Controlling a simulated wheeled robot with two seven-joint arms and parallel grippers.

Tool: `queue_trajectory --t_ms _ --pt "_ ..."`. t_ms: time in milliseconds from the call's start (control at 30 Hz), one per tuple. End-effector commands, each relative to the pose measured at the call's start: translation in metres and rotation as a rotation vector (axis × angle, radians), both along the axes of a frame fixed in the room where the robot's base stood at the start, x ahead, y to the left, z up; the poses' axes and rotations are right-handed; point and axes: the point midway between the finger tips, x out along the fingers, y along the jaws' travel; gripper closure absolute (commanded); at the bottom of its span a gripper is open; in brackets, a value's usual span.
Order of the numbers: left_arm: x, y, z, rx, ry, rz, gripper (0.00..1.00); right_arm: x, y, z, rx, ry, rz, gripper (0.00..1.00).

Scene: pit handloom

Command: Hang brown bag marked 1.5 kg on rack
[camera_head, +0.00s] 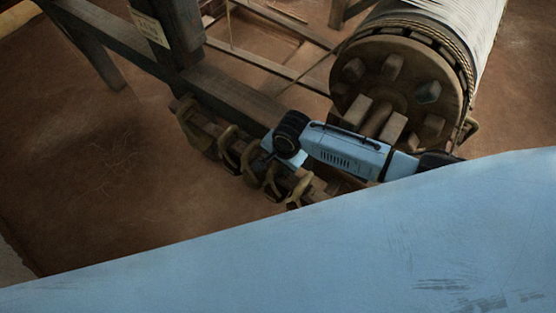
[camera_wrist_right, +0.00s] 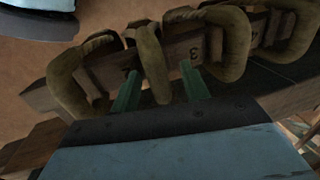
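A wooden rack (camera_head: 211,129) with several brown loop-shaped straps or handles stands low beside the loom frame. In the right wrist view, the rack (camera_wrist_right: 95,75) carries a "3" and another mark too dark to read. My right gripper (camera_wrist_right: 160,86) is open at the rack, its green fingers on either side of one brown loop (camera_wrist_right: 152,60) and apart from each other. In the head view my right wrist is over the rack and hides the fingers. No 1.5 kg marking is readable, so I cannot tell which brown piece is that bag. My left gripper is out of view.
A large roller (camera_head: 395,85) with a round wooden end and pegs stands close right of the rack, behind my right arm. A dark post with a paper label (camera_head: 149,27) and beams (camera_head: 235,97) stand behind it. The floor at left is clear.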

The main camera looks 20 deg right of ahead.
Motion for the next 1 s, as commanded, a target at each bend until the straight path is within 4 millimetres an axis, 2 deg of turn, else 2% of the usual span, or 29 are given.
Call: queue_trajectory --t_ms 233,367,700,833,1000 --pt "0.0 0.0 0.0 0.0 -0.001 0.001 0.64 -0.003 -0.002 -0.003 -0.005 0.008 -0.001 0.54" --pt "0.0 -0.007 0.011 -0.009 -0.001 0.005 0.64 -0.005 -0.003 0.021 -0.002 0.004 0.0 0.54" --pt "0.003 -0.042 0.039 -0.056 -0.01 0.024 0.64 -0.016 -0.012 0.098 0.001 0.001 0.0 0.54" --pt "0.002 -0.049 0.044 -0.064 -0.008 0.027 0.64 -0.019 -0.014 0.118 0.001 0.0 0.001 0.54" --pt "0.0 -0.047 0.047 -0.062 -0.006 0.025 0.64 -0.021 -0.016 0.13 -0.001 0.001 0.0 0.54"
